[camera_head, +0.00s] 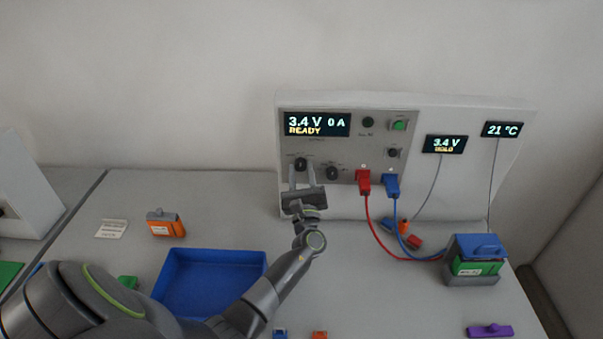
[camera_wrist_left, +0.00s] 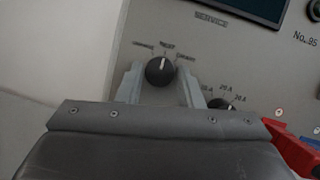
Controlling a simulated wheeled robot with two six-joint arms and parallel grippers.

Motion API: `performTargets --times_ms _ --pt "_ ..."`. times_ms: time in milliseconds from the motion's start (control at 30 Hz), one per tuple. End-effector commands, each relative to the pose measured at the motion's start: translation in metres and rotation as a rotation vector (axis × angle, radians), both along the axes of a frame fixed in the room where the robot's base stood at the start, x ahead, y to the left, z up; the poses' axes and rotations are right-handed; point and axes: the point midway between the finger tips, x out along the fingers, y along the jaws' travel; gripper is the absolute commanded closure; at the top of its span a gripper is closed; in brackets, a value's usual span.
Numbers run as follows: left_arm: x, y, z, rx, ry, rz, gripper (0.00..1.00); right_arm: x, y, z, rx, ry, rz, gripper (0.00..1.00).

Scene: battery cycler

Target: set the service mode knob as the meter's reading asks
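The service mode knob (camera_head: 300,163) is black, on the left of the cycler panel; in the left wrist view the knob (camera_wrist_left: 160,70) has a white pointer mark pointing about straight up, at the middle of three labels too small to read surely. The meter (camera_head: 445,144) shows 3.4 V with a small yellow word that looks like HOLD. The panel display (camera_head: 317,124) shows 3.4 V, 0 A and READY. My left gripper (camera_head: 301,178) is at the panel with its fingers apart, one on each side of the knob; a small gap seems to show. My right gripper is out of view.
A second knob (camera_head: 332,173) sits just right, with current labels. Red (camera_head: 363,180) and blue (camera_head: 391,186) plugs stand out further right, their cables running to the battery holder (camera_head: 473,262). A blue tray (camera_head: 190,254) and an orange battery (camera_head: 165,223) are on the table.

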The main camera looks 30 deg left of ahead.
Motion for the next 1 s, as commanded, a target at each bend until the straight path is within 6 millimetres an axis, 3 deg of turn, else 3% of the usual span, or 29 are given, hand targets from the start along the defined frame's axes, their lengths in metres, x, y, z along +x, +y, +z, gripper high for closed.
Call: performTargets --times_ms 33,200,567,1000 --pt "0.0 0.0 0.0 0.0 0.0 0.0 0.74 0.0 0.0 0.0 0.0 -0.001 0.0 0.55" --pt "0.0 0.0 0.0 0.0 0.0 0.0 0.93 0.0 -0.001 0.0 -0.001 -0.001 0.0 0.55" --pt "0.0 -0.001 -0.003 -0.07 -0.044 0.0 0.93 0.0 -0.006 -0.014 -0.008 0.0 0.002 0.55" --pt "0.002 -0.003 -0.002 -0.355 -0.219 -0.001 0.93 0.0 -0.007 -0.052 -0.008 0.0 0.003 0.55"
